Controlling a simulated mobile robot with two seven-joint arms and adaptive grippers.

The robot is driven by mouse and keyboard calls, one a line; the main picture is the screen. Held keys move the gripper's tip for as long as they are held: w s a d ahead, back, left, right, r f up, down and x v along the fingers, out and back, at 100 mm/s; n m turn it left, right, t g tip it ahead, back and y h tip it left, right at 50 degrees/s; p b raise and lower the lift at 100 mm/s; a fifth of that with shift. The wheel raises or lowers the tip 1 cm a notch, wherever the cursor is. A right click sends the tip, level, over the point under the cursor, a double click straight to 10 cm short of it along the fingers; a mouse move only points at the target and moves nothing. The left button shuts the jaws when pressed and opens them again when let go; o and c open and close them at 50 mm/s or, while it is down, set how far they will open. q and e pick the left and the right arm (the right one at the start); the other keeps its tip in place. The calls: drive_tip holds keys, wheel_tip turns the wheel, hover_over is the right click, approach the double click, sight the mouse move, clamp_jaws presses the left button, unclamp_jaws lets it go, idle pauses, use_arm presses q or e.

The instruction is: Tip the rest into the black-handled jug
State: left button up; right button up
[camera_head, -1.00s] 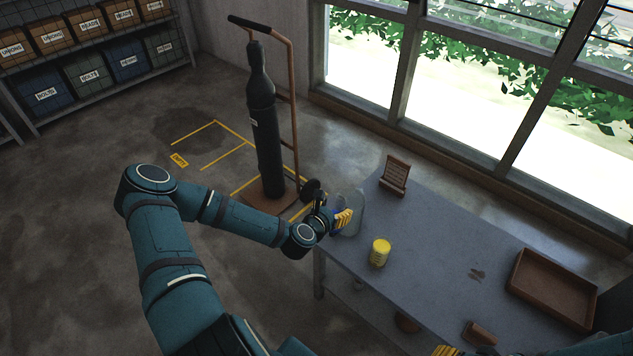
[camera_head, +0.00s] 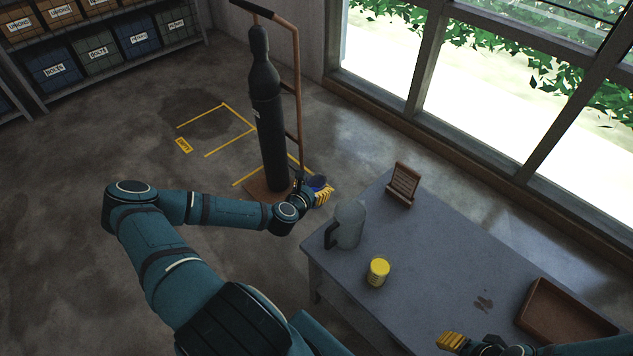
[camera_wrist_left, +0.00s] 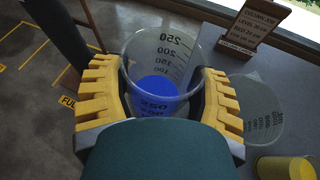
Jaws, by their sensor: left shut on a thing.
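My left gripper (camera_head: 322,197) is shut on a clear beaker (camera_wrist_left: 160,62) with printed marks and blue liquid (camera_wrist_left: 155,90) in its lower part. The beaker also shows in the head view (camera_head: 317,183). It looks about upright, beyond the table's left corner and apart from the jug. The clear jug (camera_head: 350,226) with a black handle (camera_head: 331,236) stands upright near that corner. Its graduated wall shows at right in the left wrist view (camera_wrist_left: 264,112). I cannot tell its contents. My right gripper (camera_head: 451,341) shows yellow fingers at the bottom edge; its opening is unclear.
A small sign on a stand (camera_head: 403,184) is behind. A brown tray (camera_head: 566,325) lies at right. A dark gas cylinder (camera_head: 270,140) on a trolley stands beyond the left gripper.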

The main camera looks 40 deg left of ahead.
use_arm(q)
drive_tip(key=shift+d+r+m+y+p, duration=0.2)
drive_tip(key=shift+d+m+y+p, duration=0.25)
drive_tip(key=shift+m, duration=0.35)
drive_tip(key=shift+w+d+f+m+y+p, duration=0.1)
drive_tip(key=shift+d+m+y+p, duration=0.15)
drive_tip(key=shift+m+y, duration=0.7)
drive_tip(key=shift+w+d+r+m+y+p, duration=0.15)
drive_tip(key=shift+d+m+y, duration=0.25)
drive_tip(key=shift+d+m, duration=0.4)
drive_tip(key=shift+w+d+r+m+y+p, duration=0.2)
drive_tip(key=shift+d+m+y, duration=0.3)
drive_tip(key=shift+m, duration=0.45)
drive_tip(key=shift+w+d+r+m+y+p, duration=0.15)
drive_tip(key=shift+d+m+y, duration=0.15)
drive_tip(key=shift+d+m, duration=0.55)
drive_tip(key=shift+a, duration=0.1)
drive_tip(key=shift+d+r+m+t+y, duration=0.3)
drive_tip(key=shift+m+t+y, duration=0.15)
drive_tip(key=shift+m, duration=0.4)
